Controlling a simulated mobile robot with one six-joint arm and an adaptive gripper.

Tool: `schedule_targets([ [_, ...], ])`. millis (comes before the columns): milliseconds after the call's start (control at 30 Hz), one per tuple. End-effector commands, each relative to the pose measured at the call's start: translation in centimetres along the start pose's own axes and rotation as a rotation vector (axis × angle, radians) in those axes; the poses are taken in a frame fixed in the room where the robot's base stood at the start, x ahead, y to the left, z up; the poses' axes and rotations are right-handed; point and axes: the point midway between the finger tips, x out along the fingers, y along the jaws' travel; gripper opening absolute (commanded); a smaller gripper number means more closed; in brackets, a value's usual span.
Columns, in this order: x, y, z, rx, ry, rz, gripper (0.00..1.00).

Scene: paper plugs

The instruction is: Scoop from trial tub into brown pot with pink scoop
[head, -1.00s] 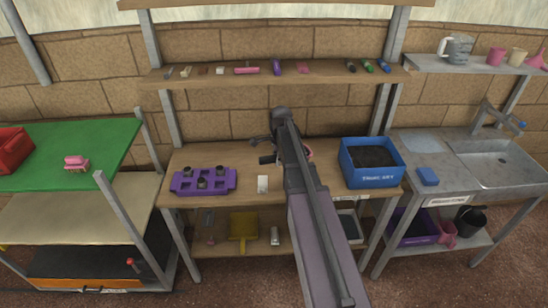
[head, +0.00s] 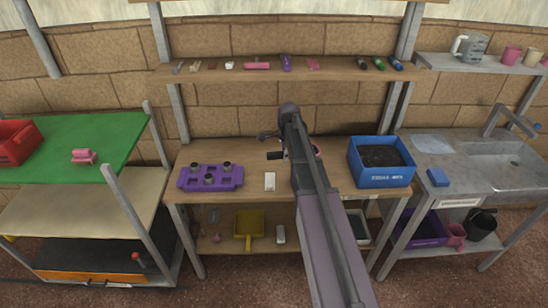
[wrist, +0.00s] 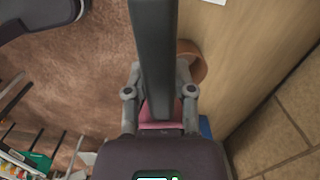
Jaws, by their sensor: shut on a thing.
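The blue tub (head: 382,178) stands on the right of the wooden bench, with dark soil in it; its white lettering is too blurred to read surely. My gripper (wrist: 160,95) is shut on a pink thing, taken to be the pink scoop (wrist: 160,115), mostly hidden by a dark bar and my gripper. A brown round pot (wrist: 190,62) shows partly behind the gripper in the wrist view.
A blue sponge-like block (head: 438,178) lies by the sink at right. A shelf (head: 300,72) with small items runs above the bench.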

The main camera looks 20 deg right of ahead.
Motion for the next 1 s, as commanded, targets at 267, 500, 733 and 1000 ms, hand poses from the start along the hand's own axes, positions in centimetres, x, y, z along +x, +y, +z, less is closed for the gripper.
schedule_targets([
  [267, 3.9, -4.9, 1.6, 0.129, 0.035, -0.005, 0.00],
  [500, 5.3, -7.0, 2.7, 0.204, 0.054, -0.011, 0.00],
  [733, 5.2, -7.2, 2.9, 0.214, 0.056, -0.012, 0.00],
  [1000, 5.4, -7.1, 2.9, 0.213, 0.056, -0.012, 0.00],
])
